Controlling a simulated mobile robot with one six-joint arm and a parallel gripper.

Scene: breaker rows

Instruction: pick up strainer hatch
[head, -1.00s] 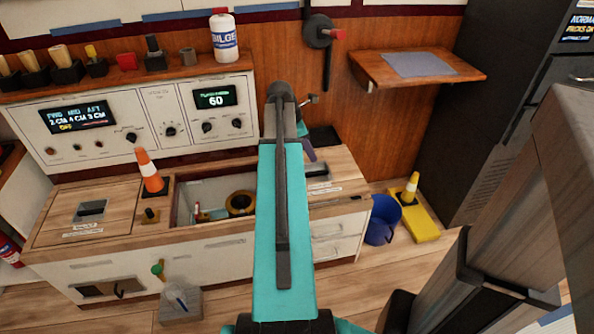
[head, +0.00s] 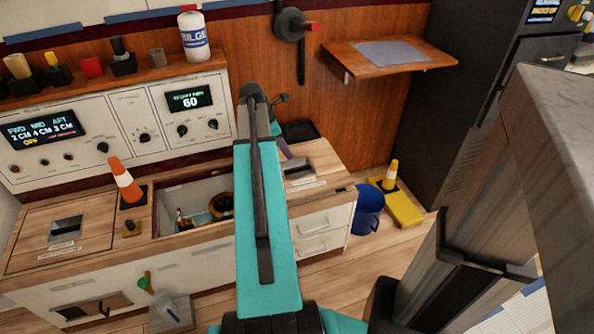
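Two wooden hatch lids with recessed metal pulls show in the counter in the head view. One lid (head: 90,215) is at the left and lies flat. The other lid (head: 322,160) is at the right, partly behind my arm. Both carry small labels that I cannot read, so I cannot tell which is the strainer hatch. My teal arm rises through the middle of the view and covers part of the counter. My gripper is hidden or indistinct behind the arm; its fingers cannot be made out.
Between the lids is an open bay (head: 170,195) with items inside. A bottle (head: 194,37) and holders stand on the shelf. A folding shelf (head: 345,60) juts out.

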